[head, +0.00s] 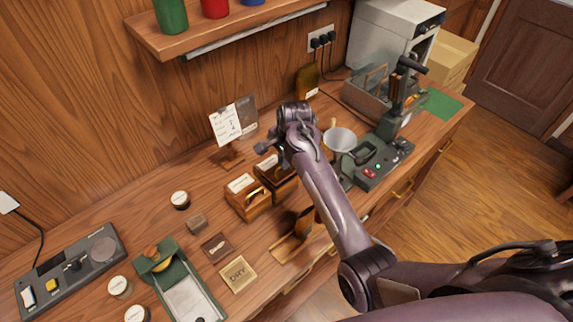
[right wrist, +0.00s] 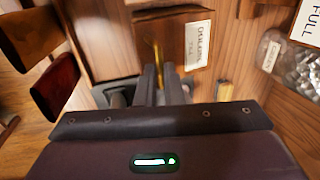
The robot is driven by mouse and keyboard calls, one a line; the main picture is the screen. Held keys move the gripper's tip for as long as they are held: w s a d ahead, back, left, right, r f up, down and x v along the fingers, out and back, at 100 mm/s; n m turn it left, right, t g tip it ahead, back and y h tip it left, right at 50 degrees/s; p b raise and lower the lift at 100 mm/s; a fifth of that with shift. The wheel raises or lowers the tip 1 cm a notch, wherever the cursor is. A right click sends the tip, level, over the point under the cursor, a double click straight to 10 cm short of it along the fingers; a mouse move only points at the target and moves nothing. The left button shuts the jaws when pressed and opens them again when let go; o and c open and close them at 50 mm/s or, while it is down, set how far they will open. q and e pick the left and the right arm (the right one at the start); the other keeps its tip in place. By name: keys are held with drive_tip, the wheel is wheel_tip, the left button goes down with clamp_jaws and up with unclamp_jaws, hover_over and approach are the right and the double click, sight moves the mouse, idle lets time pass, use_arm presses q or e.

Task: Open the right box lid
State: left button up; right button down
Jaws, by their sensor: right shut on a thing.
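Two small wooden boxes stand side by side on the counter in the head view. The left box (head: 247,204) has a white label and a brass handle. The right box (head: 283,187) stands partly under my right arm, which hides some of it. My right gripper (head: 267,156) is at the right box. In the right wrist view, its fingers (right wrist: 158,84) are shut on an upright brass handle (right wrist: 156,52), beside a white label (right wrist: 197,45). How far the lid is raised cannot be told. My left gripper is not in view.
A card stand (head: 226,126) is behind the boxes. A white funnel (head: 340,139) and a dark press (head: 385,160) are to the right. A green tray (head: 182,285) and small jars (head: 180,199) are to the left. A shelf (head: 205,35) overhangs the back.

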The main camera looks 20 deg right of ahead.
drive_tip(key=shift+w+a+r, duration=0.2)
drive_tip(key=shift+w+r, duration=0.25)
drive_tip(key=shift+r, duration=0.1)
drive_tip(key=shift+w+a+r, duration=0.2)
drive_tip(key=shift+w+r, duration=0.25)
drive_tip(key=shift+r, duration=0.05)
drive_tip(key=shift+w+a+r, duration=0.25)
drive_tip(key=shift+w+r, duration=0.05)
drive_tip(key=shift+w, duration=0.2)
drive_tip(key=shift+w+a+r, duration=0.25)
drive_tip(key=shift+w, duration=0.2)
drive_tip(key=shift+f, duration=0.1)
drive_tip(key=c, duration=1.7)
unclamp_jaws()
drive_tip(key=shift+w+a, duration=0.1)
drive_tip(key=shift+c, duration=0.2)
drive_tip(key=shift+o, duration=1)
drive_tip(key=shift+w+f, duration=0.15)
drive_tip(key=shift+w, duration=0.3)
wheel_tip(320, 180, up, 8)
drive_tip(key=b, duration=0.3)
hover_over(274, 168)
drive_tip(key=shift+d+f, duration=0.1)
drive_tip(key=shift+d, duration=0.15)
